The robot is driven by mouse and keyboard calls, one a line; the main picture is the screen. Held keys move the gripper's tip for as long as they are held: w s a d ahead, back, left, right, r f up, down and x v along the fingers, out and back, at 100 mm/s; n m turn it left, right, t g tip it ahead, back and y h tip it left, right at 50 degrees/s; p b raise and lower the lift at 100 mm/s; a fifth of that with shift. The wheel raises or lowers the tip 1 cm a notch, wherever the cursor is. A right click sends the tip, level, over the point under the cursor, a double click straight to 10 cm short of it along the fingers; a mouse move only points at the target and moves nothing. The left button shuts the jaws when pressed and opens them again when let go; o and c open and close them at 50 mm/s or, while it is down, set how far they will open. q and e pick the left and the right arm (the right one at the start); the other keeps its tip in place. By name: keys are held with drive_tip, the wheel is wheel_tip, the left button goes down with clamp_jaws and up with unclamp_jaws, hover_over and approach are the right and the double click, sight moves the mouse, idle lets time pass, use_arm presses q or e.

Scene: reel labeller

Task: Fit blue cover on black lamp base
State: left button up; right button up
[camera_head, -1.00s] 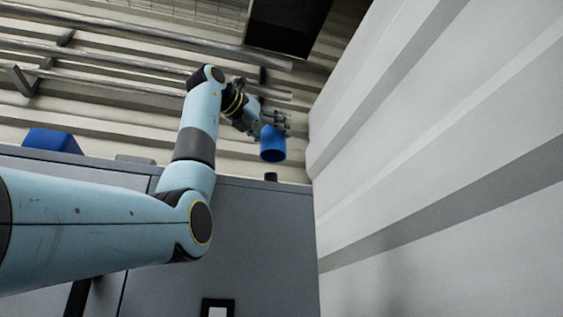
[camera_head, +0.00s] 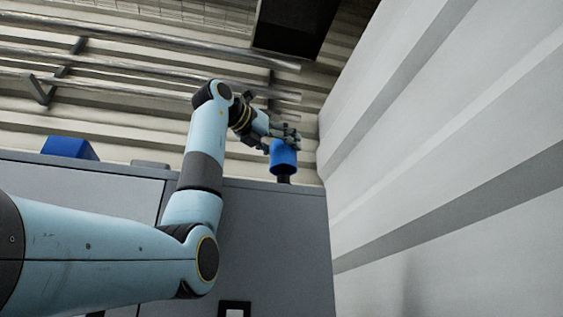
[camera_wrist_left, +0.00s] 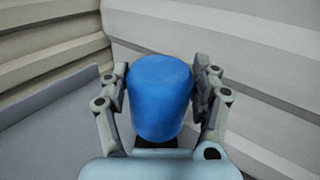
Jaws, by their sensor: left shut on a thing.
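The blue cover (camera_head: 283,157) is a rounded blue cup shape held by my left gripper (camera_head: 284,138) above the top right of the grey cabinet. In the left wrist view the blue cover (camera_wrist_left: 160,98) sits between the two fingers of my left gripper (camera_wrist_left: 162,88), which is shut on its sides. The black lamp base (camera_head: 284,179) shows just below the cover at the cabinet's top edge. A dark part of it shows under the cover in the left wrist view (camera_wrist_left: 156,143). I cannot tell whether cover and base touch. My right gripper is not in view.
The grey cabinet (camera_head: 275,235) lies below my arm. A blue block (camera_head: 68,147) stands on its top at the left. A pale ribbed wall (camera_head: 440,150) rises close on the right. Metal rails (camera_head: 150,50) run along the back wall.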

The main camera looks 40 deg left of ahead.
sight(274, 159)
use_arm(q)
drive_tip(key=shift+w+f, duration=0.15)
drive_tip(key=shift+f, duration=0.3)
drive_tip(key=shift+f+b, duration=1.8)
drive_tip(key=shift+f, duration=0.5)
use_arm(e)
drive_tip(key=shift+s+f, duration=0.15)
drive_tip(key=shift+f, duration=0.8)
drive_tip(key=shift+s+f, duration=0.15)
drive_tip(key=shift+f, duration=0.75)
use_arm(q)
drive_tip(key=o, duration=1.2)
